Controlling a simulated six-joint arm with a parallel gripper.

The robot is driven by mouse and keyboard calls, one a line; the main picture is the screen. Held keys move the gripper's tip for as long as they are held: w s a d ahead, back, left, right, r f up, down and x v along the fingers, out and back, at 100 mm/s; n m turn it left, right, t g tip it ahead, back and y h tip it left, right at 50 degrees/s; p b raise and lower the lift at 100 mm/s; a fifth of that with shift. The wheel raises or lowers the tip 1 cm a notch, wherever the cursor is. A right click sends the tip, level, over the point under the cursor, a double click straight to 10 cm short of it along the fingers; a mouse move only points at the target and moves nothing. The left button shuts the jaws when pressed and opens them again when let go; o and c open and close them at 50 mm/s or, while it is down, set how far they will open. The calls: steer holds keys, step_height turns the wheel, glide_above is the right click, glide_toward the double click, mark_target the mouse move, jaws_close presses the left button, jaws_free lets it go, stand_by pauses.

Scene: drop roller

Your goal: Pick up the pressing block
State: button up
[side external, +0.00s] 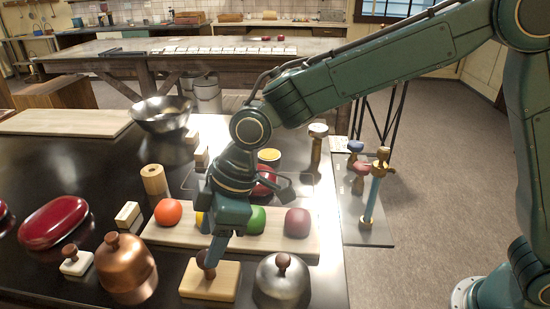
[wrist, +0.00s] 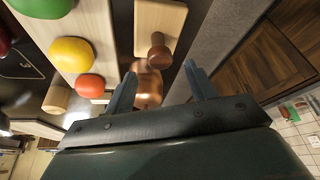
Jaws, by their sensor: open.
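The pressing block, a flat pale wooden block with a brown knob, lies near the table's front edge in the side view (side external: 208,286). It also shows at the top of the wrist view (wrist: 172,18), its knob pointing toward the camera. My gripper (side external: 212,258) is low over the block, its fingers beside the knob and partly hiding it. In the wrist view, my gripper (wrist: 160,70) is open and empty, and the knob appears just beyond the line between the fingertips. I cannot tell whether a finger touches the knob.
A copper dome (side external: 124,272) stands left of the block and a steel dome (side external: 283,284) right of it, both close. Behind is a pale board (side external: 165,234) with several coloured round pieces. A small knobbed white block (side external: 76,265) lies farther left.

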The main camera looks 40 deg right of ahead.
mark_target(202, 257)
steer(key=shift+x, duration=0.85)
steer(key=shift+x, duration=2.65)
steer(key=shift+s+d, duration=0.1)
steer(key=shift+d, duration=0.05)
steer(key=c, duration=1.1)
steer(key=shift+r, duration=0.15)
step_height(202, 257, up, 20)
steer(key=shift+f, duration=0.1)
